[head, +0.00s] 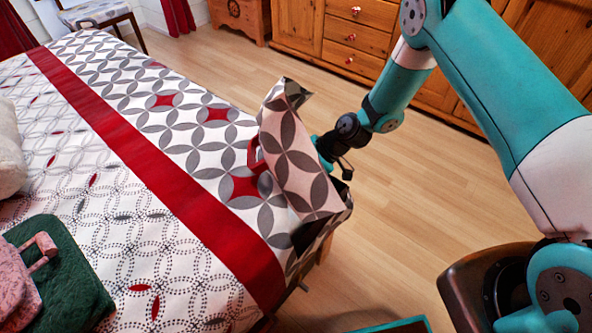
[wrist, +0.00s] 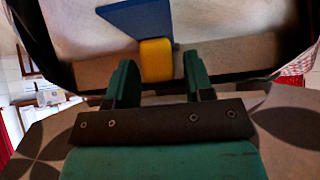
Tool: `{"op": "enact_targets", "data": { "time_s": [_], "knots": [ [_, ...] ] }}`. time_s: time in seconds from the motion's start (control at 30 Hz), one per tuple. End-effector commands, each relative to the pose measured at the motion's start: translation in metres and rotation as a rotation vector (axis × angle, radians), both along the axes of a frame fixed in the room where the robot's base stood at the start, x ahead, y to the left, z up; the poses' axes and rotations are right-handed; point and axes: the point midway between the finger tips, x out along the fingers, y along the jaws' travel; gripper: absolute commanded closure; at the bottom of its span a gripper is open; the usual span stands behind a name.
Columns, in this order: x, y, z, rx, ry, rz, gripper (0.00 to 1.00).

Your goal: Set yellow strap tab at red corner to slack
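The yellow strap tab (wrist: 156,62) hangs at the end of a blue strap (wrist: 138,18) against a pale underside in the wrist view. My gripper (wrist: 158,82) is open, with one green finger on each side of the tab's lower end; I see no finger closed on it. Whether the tab lies fully between the fingertips or just beyond them, I cannot tell. In the head view, a patterned cover flap (head: 298,160) stands raised at the bed's near corner, with a red loop (head: 256,155) beside it. The flap hides my fingers and the tab there.
The bed (head: 150,215) fills the left, with a red band across it. A green pad (head: 60,280) and a pink piece with a handle (head: 43,243) lie on it. A wooden dresser (head: 350,35) stands at the back. Wooden floor (head: 385,220) is clear beside the bed.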

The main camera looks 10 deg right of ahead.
Motion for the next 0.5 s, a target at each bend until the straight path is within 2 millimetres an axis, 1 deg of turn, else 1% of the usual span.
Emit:
{"op": "enact_targets", "data": {
  "time_s": [0.33,0.43,0.5],
  "knots": [
    [0.000,-0.002,0.002,0.000,0.000,0.000,0.47],
    [0.000,-0.008,0.009,0.000,0.000,-0.003,0.47],
    [0.000,-0.016,0.018,0.000,-0.001,-0.004,0.47]
  ]
}}
